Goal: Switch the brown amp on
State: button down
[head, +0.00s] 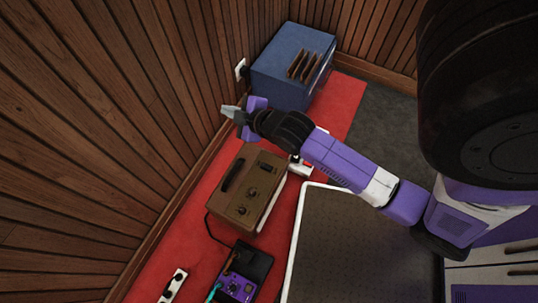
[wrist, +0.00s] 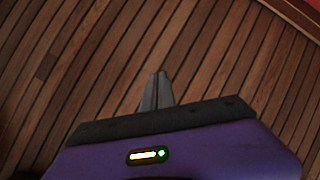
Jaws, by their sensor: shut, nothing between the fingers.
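The brown amp (head: 248,190) stands on the red carpet by the wood-panelled wall in the head view. Its top face shows a dark carry handle, a few knobs and a small panel; I cannot tell its switch's position. My gripper (head: 231,112) is shut and empty, above and beyond the amp, near the wall. In the wrist view my gripper (wrist: 156,92) shows its fingers together in front of wall planks, and the amp is out of that view.
A blue cabinet (head: 291,65) with brown slots on top stands behind. A wall outlet (head: 241,70) is beside it. A purple pedal (head: 237,288), a power strip (head: 173,286) and a cable are in front. A dark white-edged panel (head: 360,245) lies right of the amp.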

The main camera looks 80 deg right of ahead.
jog(key=d+f+n+g+b, duration=0.1)
jog(key=d+f+g+b, duration=0.15)
jog(key=d+f, duration=0.35)
jog(key=n+g+y+b, duration=0.2)
jog(key=n+g+y, duration=0.4)
jog(key=n+g, duration=0.35)
send_over(269, 168)
notch_tip(269, 168, down, 14)
jog(key=shift+n+t, duration=0.4)
jog(key=shift+n, duration=0.05)
jog(key=shift+d, duration=0.1)
notch_tip(269, 168, down, 14)
jog(key=b, duration=0.6)
